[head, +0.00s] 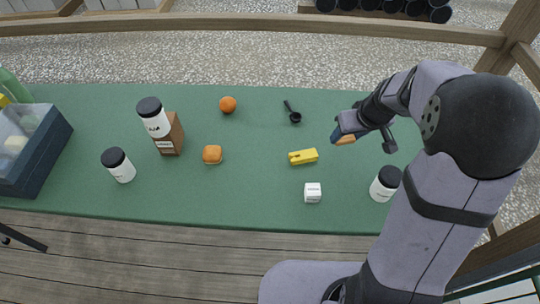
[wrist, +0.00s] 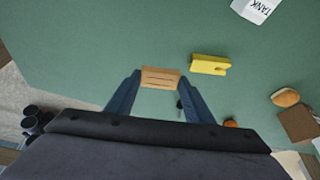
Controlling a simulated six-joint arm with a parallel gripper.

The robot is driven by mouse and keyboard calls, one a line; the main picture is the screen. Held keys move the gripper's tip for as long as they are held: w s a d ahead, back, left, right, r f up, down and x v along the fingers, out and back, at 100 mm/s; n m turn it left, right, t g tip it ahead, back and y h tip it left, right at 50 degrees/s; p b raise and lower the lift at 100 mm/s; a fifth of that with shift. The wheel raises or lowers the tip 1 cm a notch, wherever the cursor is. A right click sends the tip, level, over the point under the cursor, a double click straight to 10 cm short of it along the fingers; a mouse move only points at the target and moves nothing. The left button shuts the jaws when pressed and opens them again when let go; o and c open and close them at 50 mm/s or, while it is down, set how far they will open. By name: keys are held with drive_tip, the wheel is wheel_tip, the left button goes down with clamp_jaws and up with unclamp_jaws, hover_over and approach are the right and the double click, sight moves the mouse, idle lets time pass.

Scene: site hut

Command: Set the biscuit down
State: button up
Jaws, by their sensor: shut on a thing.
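The biscuit (head: 346,140) is a flat tan rectangle at the right part of the green table in the head view, partly hidden by my gripper. In the wrist view the biscuit (wrist: 160,78) shows between my two blue fingertips, with darker lines across it. My gripper (head: 343,136) is shut on it; it also shows in the wrist view (wrist: 160,80). The green table (head: 260,190) lies below. I cannot tell whether the biscuit touches it.
A yellow object (head: 303,156), a white cube (head: 313,192) and a black scoop (head: 294,116) lie left of my gripper. A white jar (head: 382,188) stands near the front right. An orange (head: 228,104), a bun (head: 212,155), a brown box (head: 170,136) and a crate (head: 45,160) are farther left.

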drive_tip(key=s+a+r+n+g+y+p, duration=0.1)
drive_tip(key=a+r+n+g+y, duration=0.1)
drive_tip(key=a+n, duration=1.3)
drive_tip(key=shift+a+g+y, duration=0.6)
drive_tip(key=shift+a+g, duration=0.5)
drive_tip(key=shift+a, duration=2)
drive_tip(key=shift+s+f+p, duration=0.1)
drive_tip(key=shift+p, duration=0.2)
drive_tip(key=shift+f+p, duration=1.1)
drive_tip(key=shift+f, duration=3.85)
drive_tip(key=shift+f, duration=0.15)
drive_tip(key=o, duration=1)
